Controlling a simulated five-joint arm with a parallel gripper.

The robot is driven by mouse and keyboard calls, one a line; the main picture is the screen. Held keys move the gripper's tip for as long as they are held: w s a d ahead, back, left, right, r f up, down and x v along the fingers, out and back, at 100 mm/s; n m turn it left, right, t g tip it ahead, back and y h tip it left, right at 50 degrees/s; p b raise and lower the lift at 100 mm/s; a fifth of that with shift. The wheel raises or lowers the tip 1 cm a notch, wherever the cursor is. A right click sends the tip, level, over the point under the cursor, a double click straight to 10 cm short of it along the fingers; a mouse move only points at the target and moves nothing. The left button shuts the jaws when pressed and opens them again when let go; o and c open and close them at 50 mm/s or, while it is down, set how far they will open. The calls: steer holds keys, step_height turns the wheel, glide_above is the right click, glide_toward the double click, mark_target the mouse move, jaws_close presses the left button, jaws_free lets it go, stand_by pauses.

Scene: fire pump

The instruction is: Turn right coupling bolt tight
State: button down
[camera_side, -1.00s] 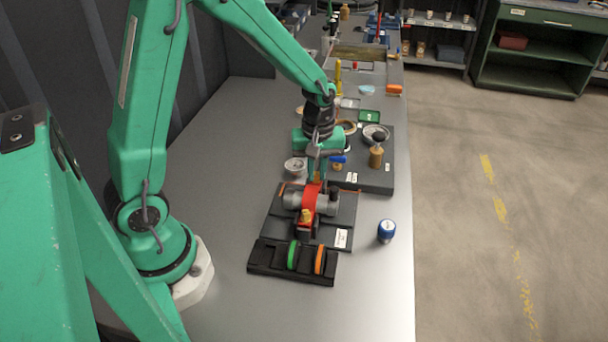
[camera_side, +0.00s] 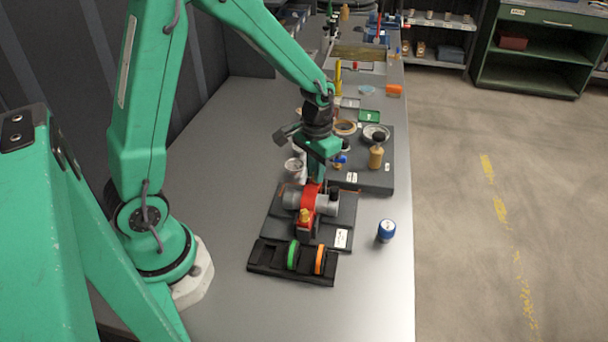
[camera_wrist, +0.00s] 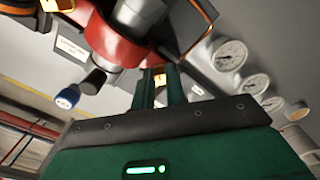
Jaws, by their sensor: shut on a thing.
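The pump (camera_side: 328,203), grey with a red coupling band (camera_side: 308,205) around its middle, sits on a dark base plate on the bench. My gripper (camera_side: 317,180) points down at the back of the red band. In the wrist view, the two fingers (camera_wrist: 160,92) reach up to the red coupling (camera_wrist: 112,45). They are shut on a small, yellowish bolt (camera_wrist: 160,78), seen only in part between the fingertips. In the side view, the fingers hide the bolt. I cannot tell how far it is turned in.
A black rack (camera_side: 260,262) with a green ring (camera_side: 292,255) and an orange ring (camera_side: 319,259) lies in front. A blue-and-white can (camera_side: 386,231) stands to the right. A dark tray with a brass-coloured bottle (camera_side: 376,153) lies behind. The bench's left part is clear.

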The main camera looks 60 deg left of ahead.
steer(key=shift+m, duration=1.3)
steer(key=c, duration=1.7)
jaws_free()
steer(key=shift+r, duration=3.95)
